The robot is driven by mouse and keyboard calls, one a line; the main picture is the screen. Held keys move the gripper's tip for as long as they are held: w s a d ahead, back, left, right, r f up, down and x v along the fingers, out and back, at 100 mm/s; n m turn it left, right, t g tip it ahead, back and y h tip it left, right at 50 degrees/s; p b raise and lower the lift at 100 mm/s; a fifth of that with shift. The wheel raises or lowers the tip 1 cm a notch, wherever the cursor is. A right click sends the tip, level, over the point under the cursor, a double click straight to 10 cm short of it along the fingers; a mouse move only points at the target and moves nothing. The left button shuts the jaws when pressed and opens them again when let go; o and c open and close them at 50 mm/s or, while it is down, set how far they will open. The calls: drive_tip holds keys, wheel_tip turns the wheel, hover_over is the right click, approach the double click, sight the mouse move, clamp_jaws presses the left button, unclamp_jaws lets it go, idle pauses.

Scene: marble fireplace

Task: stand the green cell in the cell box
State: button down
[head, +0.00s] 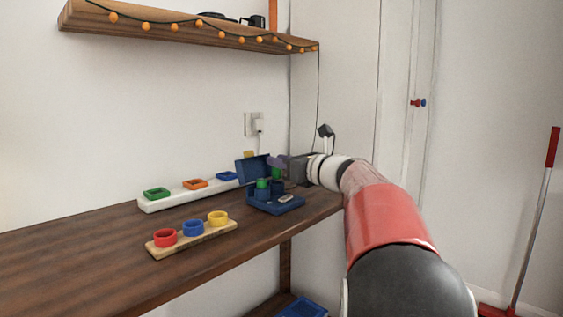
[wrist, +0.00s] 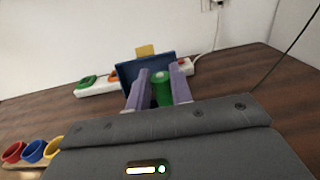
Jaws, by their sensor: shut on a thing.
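The green cell (wrist: 161,90) is upright between the two purple fingers of my gripper (wrist: 160,88), which is shut on it.
A white rail (head: 165,202) with green, orange and blue square rings lies behind left. A wooden board (head: 193,240) with red, blue and yellow round cups lies in front left. A wall socket (head: 253,124) with a plug is behind. The left of the table (head: 70,260) is clear.

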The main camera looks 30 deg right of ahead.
sight(280, 176)
drive_tip(key=shift+f+b, duration=1.3)
drive_tip(key=shift+f, duration=0.6)
drive_tip(key=c, duration=1.2)
unclamp_jaws()
drive_tip(key=shift+o, duration=0.2)
drive_tip(key=v, duration=0.7)
drive_tip(key=shift+s+d, duration=0.15)
drive_tip(key=shift+s, duration=0.25)
